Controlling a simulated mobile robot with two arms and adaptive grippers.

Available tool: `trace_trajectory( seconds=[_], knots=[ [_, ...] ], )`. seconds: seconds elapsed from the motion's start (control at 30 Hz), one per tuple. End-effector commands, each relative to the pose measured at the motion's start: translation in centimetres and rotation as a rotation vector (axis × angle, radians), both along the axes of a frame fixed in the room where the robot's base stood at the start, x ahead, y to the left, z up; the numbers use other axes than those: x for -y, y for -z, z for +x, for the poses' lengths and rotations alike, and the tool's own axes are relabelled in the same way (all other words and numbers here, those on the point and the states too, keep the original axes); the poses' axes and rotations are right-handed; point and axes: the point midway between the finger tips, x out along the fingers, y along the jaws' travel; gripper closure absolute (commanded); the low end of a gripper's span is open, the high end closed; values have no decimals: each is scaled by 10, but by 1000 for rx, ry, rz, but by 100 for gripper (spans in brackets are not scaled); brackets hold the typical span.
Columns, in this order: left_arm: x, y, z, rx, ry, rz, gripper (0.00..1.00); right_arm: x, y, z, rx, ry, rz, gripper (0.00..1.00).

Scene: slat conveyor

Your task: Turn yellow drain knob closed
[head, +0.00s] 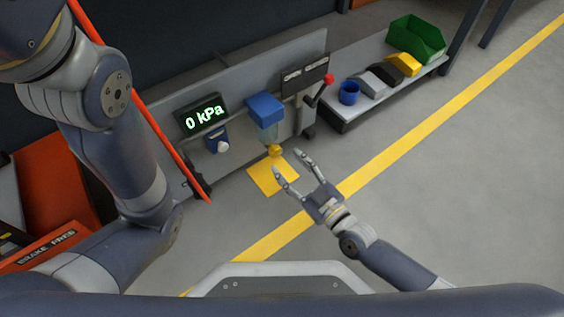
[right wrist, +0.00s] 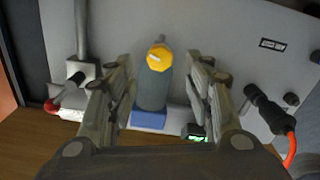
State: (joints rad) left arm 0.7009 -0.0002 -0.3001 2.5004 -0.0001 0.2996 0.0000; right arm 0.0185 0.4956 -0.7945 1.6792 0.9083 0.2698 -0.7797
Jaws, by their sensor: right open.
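The yellow drain knob (head: 274,150) is at the bottom of a clear bowl (head: 267,132) under a blue housing (head: 264,107) on the grey panel. In the right wrist view the knob (right wrist: 160,57) shows end-on between my fingers, with a pale mark on its face. My right gripper (head: 287,163) is open and empty, its fingers pointing at the knob with a gap to it. In the right wrist view the gripper (right wrist: 166,80) has a finger on each side of the knob and bowl, apart from both. My left arm comes in from the left; its gripper is out of view.
A gauge (head: 203,115) reads 0 kPa, with a white knob (head: 223,146) below it. A red-knobbed lever (head: 328,79) is right of the bowl. A yellow floor patch (head: 270,177) lies below. A shelf (head: 345,118) holds a blue cup (head: 349,93) and bins.

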Motion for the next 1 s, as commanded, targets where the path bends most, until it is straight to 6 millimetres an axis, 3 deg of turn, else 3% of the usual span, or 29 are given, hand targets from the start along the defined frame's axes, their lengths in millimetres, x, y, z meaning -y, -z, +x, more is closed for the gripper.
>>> trace_trajectory(
  seconds=[0.03,0.23,0.6,0.63,0.8,1.0],
  knots=[
    [0,9,0,0,0,0,60,-6,3,8,2,1,4,52],
    [0,19,0,0,0,0,60,-20,2,28,0,1,2,52],
    [0,20,0,1,0,1,60,-24,0,33,-1,0,-1,52],
    [0,20,0,1,0,1,60,-24,0,33,-1,0,-1,54],
    [0,20,0,1,0,1,60,-24,0,33,-1,0,-1,93],
    [0,20,0,1,0,1,60,-23,0,33,-1,0,0,96]
  ],
)
